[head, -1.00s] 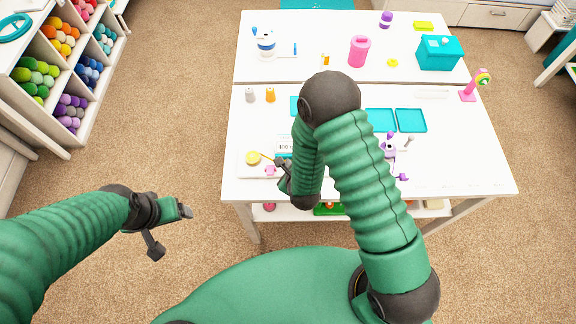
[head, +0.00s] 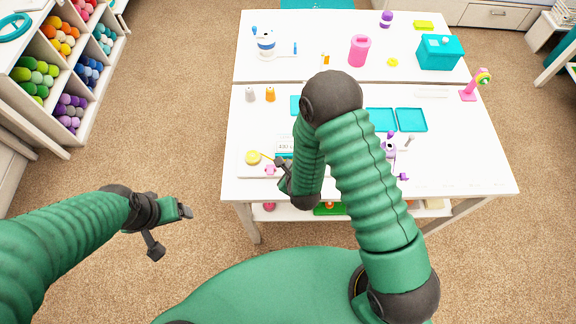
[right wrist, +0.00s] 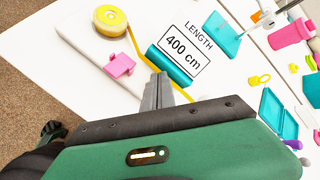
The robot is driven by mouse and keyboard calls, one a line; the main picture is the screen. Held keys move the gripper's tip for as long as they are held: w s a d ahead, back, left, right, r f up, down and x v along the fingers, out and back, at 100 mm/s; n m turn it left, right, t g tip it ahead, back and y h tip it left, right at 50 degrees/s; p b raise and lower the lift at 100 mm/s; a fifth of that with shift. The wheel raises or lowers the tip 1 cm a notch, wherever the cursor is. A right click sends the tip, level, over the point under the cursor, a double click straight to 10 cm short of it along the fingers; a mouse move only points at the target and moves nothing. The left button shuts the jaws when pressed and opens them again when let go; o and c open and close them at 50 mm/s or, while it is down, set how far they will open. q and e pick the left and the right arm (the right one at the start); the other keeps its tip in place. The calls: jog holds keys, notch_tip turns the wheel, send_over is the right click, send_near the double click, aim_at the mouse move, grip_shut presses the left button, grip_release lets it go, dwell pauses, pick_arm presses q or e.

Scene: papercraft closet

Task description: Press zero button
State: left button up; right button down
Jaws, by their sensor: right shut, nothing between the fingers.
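A white measuring board (right wrist: 85,50) lies on the table, with a yellow tape roll (right wrist: 110,20), a pink piece (right wrist: 119,65), a teal block (right wrist: 170,66) and a display (right wrist: 183,45) reading "LENGTH 400 cm". A yellow tape runs from the roll past my fingertips. No label for a zero button is legible. My right gripper (right wrist: 160,88) is shut and empty, its tips over the board beside the teal block and right of the pink piece; contact cannot be told. In the head view the right gripper (head: 280,162) partly hides the board. My left gripper (head: 172,228) is open and empty over the floor.
Teal trays (head: 411,120), a small purple-and-white figure (head: 389,149) and two spools (head: 270,94) stand on the white table (head: 462,165). A pink cup (head: 359,50) and teal box (head: 438,52) are farther back. A yarn shelf (head: 92,52) stands at the left.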

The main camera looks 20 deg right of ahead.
jog(key=shift+f, duration=0.3)
jog(key=shift+r, duration=0.5)
notch_tip(320, 180, up, 6)
jog(key=p, duration=0.5)
jog(key=shift+r, duration=0.1)
dwell(0.5)
